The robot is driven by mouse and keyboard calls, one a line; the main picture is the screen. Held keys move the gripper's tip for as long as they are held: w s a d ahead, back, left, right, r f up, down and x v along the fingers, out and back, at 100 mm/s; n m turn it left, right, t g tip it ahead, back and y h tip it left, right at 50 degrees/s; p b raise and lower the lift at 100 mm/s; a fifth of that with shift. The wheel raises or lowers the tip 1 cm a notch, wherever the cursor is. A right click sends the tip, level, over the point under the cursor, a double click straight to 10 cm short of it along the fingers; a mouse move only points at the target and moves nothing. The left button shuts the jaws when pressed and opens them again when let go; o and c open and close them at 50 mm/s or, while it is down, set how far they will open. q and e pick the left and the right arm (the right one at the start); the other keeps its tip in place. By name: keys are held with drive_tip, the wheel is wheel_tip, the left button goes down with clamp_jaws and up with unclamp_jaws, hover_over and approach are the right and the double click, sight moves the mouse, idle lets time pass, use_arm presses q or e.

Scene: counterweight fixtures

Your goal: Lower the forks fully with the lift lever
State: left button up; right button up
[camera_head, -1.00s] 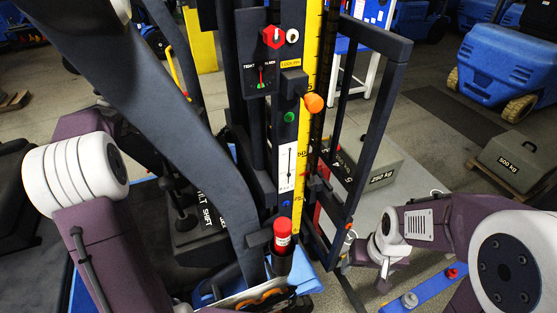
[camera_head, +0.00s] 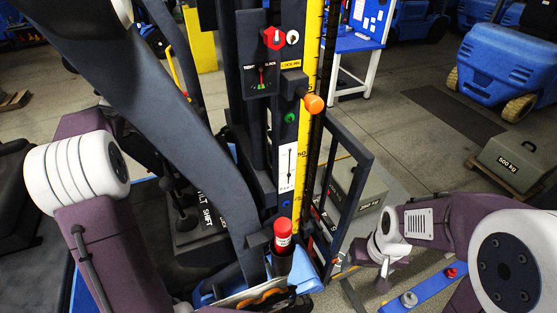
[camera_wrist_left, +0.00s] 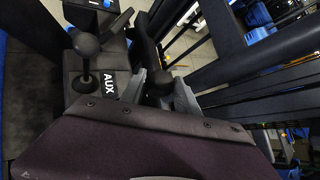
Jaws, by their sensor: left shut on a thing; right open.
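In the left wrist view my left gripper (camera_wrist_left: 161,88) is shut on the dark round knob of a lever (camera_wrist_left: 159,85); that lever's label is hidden. A second black-knobbed lever (camera_wrist_left: 85,45) stands beside it, by an AUX label. In the head view the dark fork carriage frame (camera_head: 366,170) stands low at the right of the mast (camera_head: 256,120), beside the yellow scale (camera_head: 311,150). The forks themselves are not clearly visible. My right gripper (camera_head: 383,283) is open and empty at the lower right, partly hidden by its wrist.
A lever console reading TILT SHIFT (camera_head: 205,215) is partly behind a dark beam. An orange knob (camera_head: 314,103) and a red-capped cylinder (camera_head: 282,232) are on the mast side. A grey 250 kg weight (camera_head: 372,190) stands behind the carriage; another weight (camera_head: 515,160) is at right.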

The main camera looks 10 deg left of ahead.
use_arm(q)
drive_tip(key=shift+r, duration=0.25)
drive_tip(key=s+a+r+p, duration=0.1)
drive_tip(key=s+a+p, duration=0.1)
drive_tip(key=a, duration=0.4)
drive_tip(key=shift+s+a+r+p, duration=0.15)
drive_tip(key=shift+s+a+p, duration=0.2)
drive_tip(key=shift+s, duration=0.45)
drive_tip(key=shift+s+a, duration=0.15)
drive_tip(key=shift+a, duration=0.1)
drive_tip(key=shift+d, duration=0.1)
drive_tip(key=o, duration=1)
drive_tip(key=shift+o, duration=0.2)
drive_tip(key=shift+s, duration=0.1)
